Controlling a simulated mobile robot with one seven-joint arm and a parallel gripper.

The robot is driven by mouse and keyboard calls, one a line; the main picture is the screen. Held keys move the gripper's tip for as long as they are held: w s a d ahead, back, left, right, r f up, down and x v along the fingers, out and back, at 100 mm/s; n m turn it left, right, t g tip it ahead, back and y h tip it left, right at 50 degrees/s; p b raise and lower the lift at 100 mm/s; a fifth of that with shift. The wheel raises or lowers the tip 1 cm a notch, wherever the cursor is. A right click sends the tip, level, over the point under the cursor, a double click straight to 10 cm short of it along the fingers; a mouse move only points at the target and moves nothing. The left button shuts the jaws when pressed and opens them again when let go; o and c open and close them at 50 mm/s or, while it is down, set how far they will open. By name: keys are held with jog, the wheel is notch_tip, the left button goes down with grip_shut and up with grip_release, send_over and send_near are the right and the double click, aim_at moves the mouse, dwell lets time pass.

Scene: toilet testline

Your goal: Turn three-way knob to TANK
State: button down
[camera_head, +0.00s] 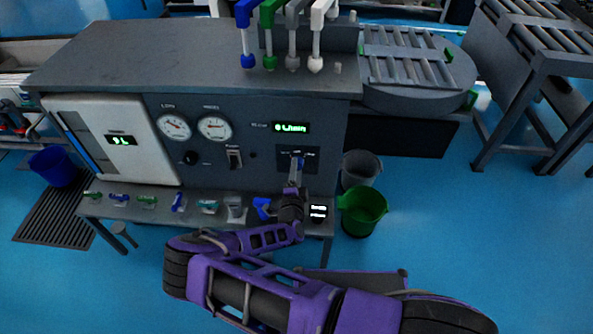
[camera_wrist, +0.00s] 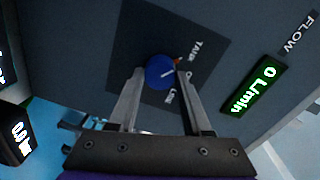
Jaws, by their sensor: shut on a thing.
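The three-way knob (camera_wrist: 160,72) is round and blue, set on a dark square plate (camera_wrist: 150,28) on the grey panel. My gripper (camera_wrist: 159,76) has one finger on each side of the knob and is shut on it. The word TANK is at the plate's upper right in the wrist view, and LINE is below it. A short white line on the knob points up and right, and a small orange mark shows near the right fingertip. In the head view my gripper (camera_head: 296,176) reaches up to the plate (camera_head: 311,158), largely hiding the knob.
A green FLOW display (camera_wrist: 253,88) reads 0 L/min beside the plate. The panel also bears gauges (camera_head: 214,127), a black dial (camera_head: 190,158) and a switch (camera_head: 234,158). Coloured handles (camera_head: 147,202) line the lower shelf. Green (camera_head: 362,211) and grey (camera_head: 361,168) buckets stand at right.

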jog(key=shift+f, duration=0.1)
jog(key=shift+c, duration=1.7)
grip_release()
jog(key=shift+s, duration=0.15)
jog(key=s+p, duration=0.2)
jog(key=s, duration=1.5)
jog(key=shift+a+r, duration=0.35)
jog(key=shift+r, duration=0.1)
